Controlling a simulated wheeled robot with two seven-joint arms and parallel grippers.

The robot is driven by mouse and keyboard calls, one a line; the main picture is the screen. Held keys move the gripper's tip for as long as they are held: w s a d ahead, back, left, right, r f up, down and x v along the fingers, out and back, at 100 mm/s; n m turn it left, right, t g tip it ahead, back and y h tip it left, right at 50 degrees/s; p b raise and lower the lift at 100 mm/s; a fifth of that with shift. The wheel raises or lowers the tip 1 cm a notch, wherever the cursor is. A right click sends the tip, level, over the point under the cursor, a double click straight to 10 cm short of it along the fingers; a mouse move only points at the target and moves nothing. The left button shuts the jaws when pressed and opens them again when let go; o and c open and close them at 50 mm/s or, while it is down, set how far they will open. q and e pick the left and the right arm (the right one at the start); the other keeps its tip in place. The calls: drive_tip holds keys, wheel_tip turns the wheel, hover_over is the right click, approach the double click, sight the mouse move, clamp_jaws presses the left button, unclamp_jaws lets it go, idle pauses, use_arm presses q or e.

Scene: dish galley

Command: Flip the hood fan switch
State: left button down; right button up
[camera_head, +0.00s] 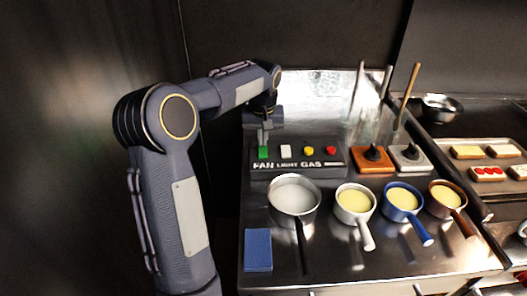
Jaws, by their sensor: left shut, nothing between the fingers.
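The switch box (298,168) stands at the back of the steel counter, lettered FAN, LIGHT and GAS. The green fan switch (263,152) is at its left end, above the word FAN. A white switch (286,152), a yellow button (309,150) and a red button (331,150) sit to its right. My left gripper (264,140) is shut and empty, pointing down directly over the green switch. Its tips look close to or touching the switch; I cannot tell which. My right gripper is not in view.
Several pans stand in front of the box, including a steel pan (294,194) and a blue pan (403,196). A blue block (258,249) lies front left. Orange (372,160) and white (410,158) knob bases stand right of the box. A food tray (470,151) is further right.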

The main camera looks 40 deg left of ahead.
use_arm(q)
drive_tip(key=shift+f+b, duration=0.35)
drive_tip(key=shift+f, duration=0.25)
wheel_tip(320, 180, up, 7)
drive_tip(key=p, duration=0.6)
drive_tip(key=shift+r+p, duration=0.1)
drive_tip(key=shift+p, duration=0.2)
idle(0.6)
